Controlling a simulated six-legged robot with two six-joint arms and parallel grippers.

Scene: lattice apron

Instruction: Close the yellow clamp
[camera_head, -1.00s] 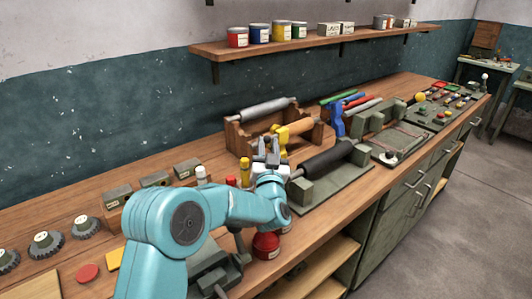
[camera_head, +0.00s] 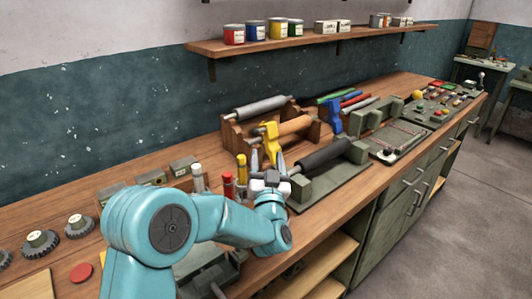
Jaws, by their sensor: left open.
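The yellow clamp (camera_head: 269,137) stands upright by the near end of the wooden roller (camera_head: 294,125) in the wooden rack. My left gripper (camera_head: 267,160) points away from me, with its two fingers spread apart and empty. It is in front of and below the clamp in the picture; the clamp's lower part shows between the fingers. I cannot tell whether they touch it. How far the clamp's lever is open cannot be made out. My right gripper is not in view.
A black roller (camera_head: 325,155) on a green stand lies close right of my left gripper. Red (camera_head: 228,186), yellow and white-capped bottles stand to its left. A blue clamp (camera_head: 335,118) stands farther back. A shelf (camera_head: 320,42) with cans hangs above.

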